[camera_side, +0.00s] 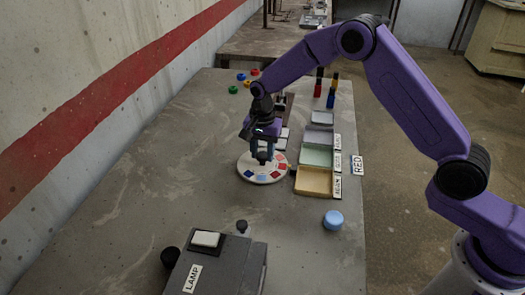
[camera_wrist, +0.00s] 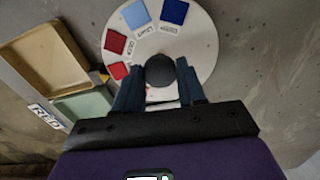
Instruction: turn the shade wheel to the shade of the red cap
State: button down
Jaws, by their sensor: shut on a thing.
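The shade wheel (camera_side: 243,165) is a white disc lying on the table, with red and blue patches of differing shades around its face. In the wrist view the wheel (camera_wrist: 201,45) shows a light blue patch (camera_wrist: 136,15), a dark blue patch (camera_wrist: 174,11) and two red patches (camera_wrist: 115,42) at the left. Small labels beside the patches are too blurred to read. My gripper (camera_side: 262,156) points down over the wheel's middle. In the wrist view my gripper (camera_wrist: 160,82) is shut on the dark round knob (camera_wrist: 160,68). A small red cap (camera_side: 255,72) lies at the far left.
Blue, yellow and green caps lie near the red one. Tan (camera_side: 314,194) and green (camera_side: 316,165) trays and a RED card (camera_side: 357,165) stand right of the wheel. A light blue round cap (camera_side: 333,219) and grey LAMP box (camera_side: 230,262) are nearer. Table left of the wheel is clear.

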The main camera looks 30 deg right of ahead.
aim_at(263, 155)
jog(key=c, duration=0.7)
grip_release()
jog(key=shift+o, duration=0.2)
jog(key=shift+r, duration=0.2)
notch_tip(263, 155, up, 17)
jog(key=s+d+n, duration=0.2)
jog(key=s+n, duration=0.6)
jog(key=s, duration=0.6)
jog(key=s+d+n, duration=0.2)
jog(key=s+n, duration=0.6)
jog(key=s, duration=0.7)
jog(key=s+d+f+n, duration=0.3)
jog(key=s+d+n, duration=0.3)
jog(key=s, duration=0.4)
jog(key=shift+s+d+n, duration=0.3)
jog(key=shift+d, duration=0.2)
